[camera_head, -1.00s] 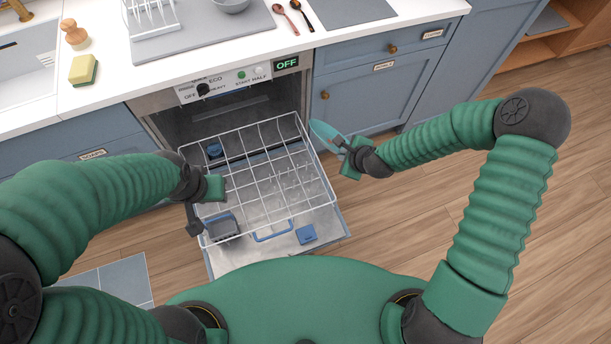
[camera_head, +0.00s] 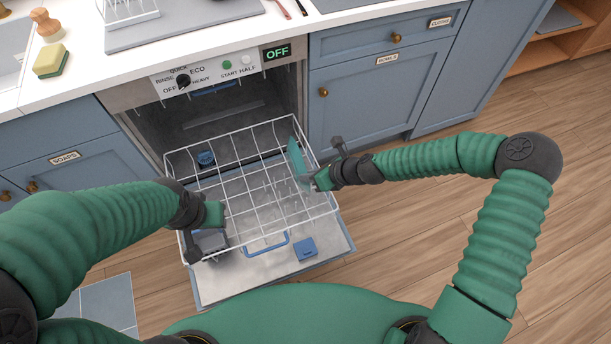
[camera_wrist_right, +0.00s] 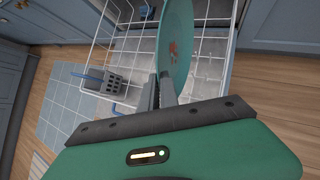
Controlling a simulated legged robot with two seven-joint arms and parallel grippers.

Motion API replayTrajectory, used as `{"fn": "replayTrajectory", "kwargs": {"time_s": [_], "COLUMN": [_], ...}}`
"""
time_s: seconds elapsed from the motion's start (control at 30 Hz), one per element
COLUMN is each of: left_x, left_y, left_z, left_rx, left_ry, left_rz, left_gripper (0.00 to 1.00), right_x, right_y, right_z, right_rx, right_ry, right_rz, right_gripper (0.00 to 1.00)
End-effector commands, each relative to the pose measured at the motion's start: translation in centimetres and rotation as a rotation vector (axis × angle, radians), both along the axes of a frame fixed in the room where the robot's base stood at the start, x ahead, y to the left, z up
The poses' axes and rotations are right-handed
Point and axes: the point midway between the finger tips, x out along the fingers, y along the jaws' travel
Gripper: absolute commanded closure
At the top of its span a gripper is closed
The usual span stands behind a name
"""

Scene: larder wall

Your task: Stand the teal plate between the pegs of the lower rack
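The teal plate (camera_head: 297,160) is on edge, roughly upright, at the right side of the white wire lower rack (camera_head: 250,243). My right gripper (camera_head: 318,178) is shut on its edge, just at the rack's right rim. In the right wrist view the plate (camera_wrist_right: 176,42) rises from between my right fingers (camera_wrist_right: 160,92), with the rack wires behind it. I cannot tell whether the plate touches the wires or pegs. My left gripper (camera_head: 203,226) is at the rack's left side; its finger gap is not clear.
The dishwasher door (camera_head: 325,262) is folded down under the rack. A grey cutlery basket (camera_wrist_right: 98,82) sits in the rack. A blue square piece (camera_head: 305,248) lies on the door. Blue cabinets (camera_head: 365,95) flank the opening, with the white counter above.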

Motion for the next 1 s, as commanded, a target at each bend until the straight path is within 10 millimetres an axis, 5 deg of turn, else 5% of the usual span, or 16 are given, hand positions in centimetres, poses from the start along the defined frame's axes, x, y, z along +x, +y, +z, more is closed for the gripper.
{"fn": "replayTrajectory", "kwargs": {"time_s": [0.17, 1.0], "left_x": [0.0, 0.0], "left_y": [0.0, 0.0], "left_z": [-2.5, -6.3], "left_rx": [0.0, 0.0], "left_ry": [0.0, 0.0], "left_rz": [0.0, 0.0], "left_gripper": [0.64, 0.64], "right_x": [0.0, 0.0], "right_y": [0.3, 0.3], "right_z": [-2.2, -10.3], "right_rx": [-0.004, -0.002], "right_ry": [-0.002, -0.002], "right_rz": [0.004, 0.003], "right_gripper": [1.0, 1.0]}}
